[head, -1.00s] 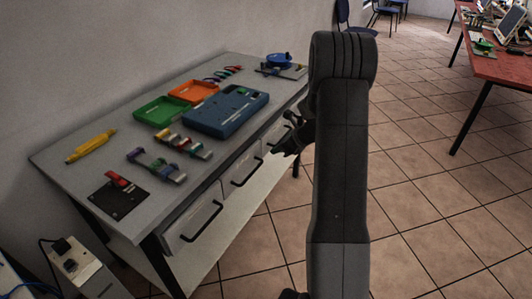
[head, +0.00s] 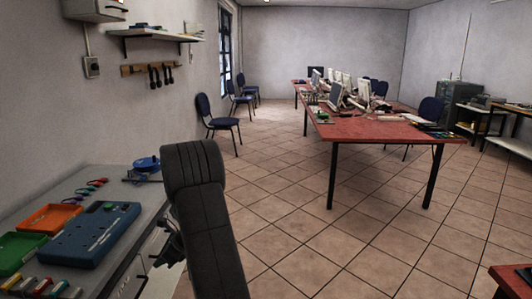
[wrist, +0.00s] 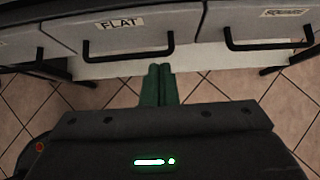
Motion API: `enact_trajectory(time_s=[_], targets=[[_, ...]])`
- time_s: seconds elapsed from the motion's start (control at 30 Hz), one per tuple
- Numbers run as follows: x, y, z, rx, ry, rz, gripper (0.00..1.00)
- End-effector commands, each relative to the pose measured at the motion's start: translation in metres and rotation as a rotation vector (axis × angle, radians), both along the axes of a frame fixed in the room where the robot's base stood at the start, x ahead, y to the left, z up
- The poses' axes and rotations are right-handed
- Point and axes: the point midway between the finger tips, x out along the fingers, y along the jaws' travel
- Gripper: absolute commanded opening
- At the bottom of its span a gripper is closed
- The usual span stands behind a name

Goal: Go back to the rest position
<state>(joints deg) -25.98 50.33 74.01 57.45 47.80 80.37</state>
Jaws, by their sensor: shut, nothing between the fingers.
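My gripper (wrist: 158,85) shows in the wrist view with its two green fingers side by side, shut and empty. It points toward the drawer fronts of the grey workbench (wrist: 75,50), with tiled floor below. In the head view my arm rises in front of the bench's right edge, and the gripper is a dark shape (head: 168,248) partly hidden behind it. The workbench (head: 130,200) holds a blue box (head: 92,238), an orange tray (head: 48,219) and a green tray (head: 18,250).
Red tables (head: 370,128) with monitors stand across the room. Blue chairs (head: 218,122) line the left wall. A shelf (head: 150,32) hangs above the bench. A drawer labelled FLAT (wrist: 120,32) has a black handle. The tiled floor (head: 290,220) between bench and tables is clear.

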Motion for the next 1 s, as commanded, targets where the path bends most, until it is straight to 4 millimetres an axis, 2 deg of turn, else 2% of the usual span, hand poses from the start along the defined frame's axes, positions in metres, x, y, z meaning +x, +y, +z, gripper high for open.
enact_trajectory(time_s=[0.2,0.37,0.6,1.0], targets=[[0.000,0.032,-0.034,-0.001,0.004,0.002,0.00],[0.000,0.054,-0.048,0.000,0.001,0.002,0.00],[-0.002,0.075,-0.045,0.000,0.000,0.000,0.00],[-0.003,0.079,-0.045,0.001,-0.001,0.000,0.00]])
